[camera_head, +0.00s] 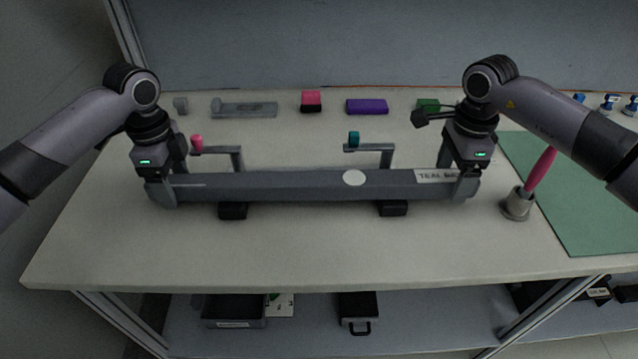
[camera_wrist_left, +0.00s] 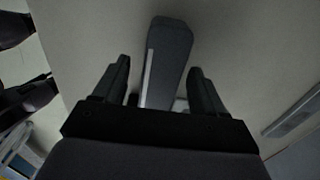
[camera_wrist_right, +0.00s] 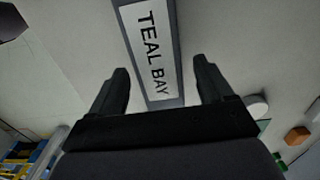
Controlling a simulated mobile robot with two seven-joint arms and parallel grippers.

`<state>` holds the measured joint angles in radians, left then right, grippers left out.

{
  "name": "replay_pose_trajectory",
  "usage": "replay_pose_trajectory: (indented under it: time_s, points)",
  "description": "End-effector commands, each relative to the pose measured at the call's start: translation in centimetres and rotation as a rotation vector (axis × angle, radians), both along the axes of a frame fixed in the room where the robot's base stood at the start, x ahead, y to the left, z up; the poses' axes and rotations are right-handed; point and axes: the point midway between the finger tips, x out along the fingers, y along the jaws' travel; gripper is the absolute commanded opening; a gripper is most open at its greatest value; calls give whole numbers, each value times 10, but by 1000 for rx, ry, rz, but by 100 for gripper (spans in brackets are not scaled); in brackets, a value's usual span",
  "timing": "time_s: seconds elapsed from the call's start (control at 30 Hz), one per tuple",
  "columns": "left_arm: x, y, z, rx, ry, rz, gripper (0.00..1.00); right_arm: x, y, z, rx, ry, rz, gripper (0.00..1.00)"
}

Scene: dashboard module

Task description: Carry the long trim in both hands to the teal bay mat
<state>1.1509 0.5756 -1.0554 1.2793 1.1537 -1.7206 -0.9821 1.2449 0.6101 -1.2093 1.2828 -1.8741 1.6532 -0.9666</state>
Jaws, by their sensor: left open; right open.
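The long trim (camera_head: 290,186) is a grey bar with a white dot and a TEAL BAY label, lying level across two black rests (camera_head: 233,211) (camera_head: 393,208). My left gripper (camera_head: 160,192) is open at the trim's left end. In the left wrist view the trim (camera_wrist_left: 168,58) runs between the spread fingers, with gaps both sides. My right gripper (camera_head: 466,186) is open at the right end by the label. In the right wrist view the labelled end (camera_wrist_right: 152,50) runs between the open fingers. The teal bay mat (camera_head: 575,205) lies at the table's right.
A grey holder (camera_head: 516,206) with a pink-handled tool stands between the trim's right end and the mat. Two grey brackets (camera_head: 237,157) (camera_head: 386,157) stand just behind the trim. Pink (camera_head: 311,101), purple (camera_head: 367,106) and green (camera_head: 428,105) blocks lie farther back. The front table strip is clear.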

Motion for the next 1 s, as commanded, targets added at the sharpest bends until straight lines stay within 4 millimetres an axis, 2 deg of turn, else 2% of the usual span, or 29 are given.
replay_pose_trajectory:
  time_s: [0.33,0.37,0.4,0.57,0.6,1.0]
  points:
    - [0,0,-5,0,-1,0,71,0,0,-5,-1,0,1,80]
    - [0,0,-5,0,-1,0,68,0,0,-5,-1,0,1,77]
    - [0,0,-5,0,-1,1,55,0,0,-5,-1,0,1,64]
    - [0,0,-4,0,-1,1,3,0,0,-5,0,0,1,12]
    - [0,0,-4,0,-1,0,0,0,0,-5,0,0,1,5]
    - [1,0,2,-1,-3,1,0,0,0,1,1,-2,1,5]
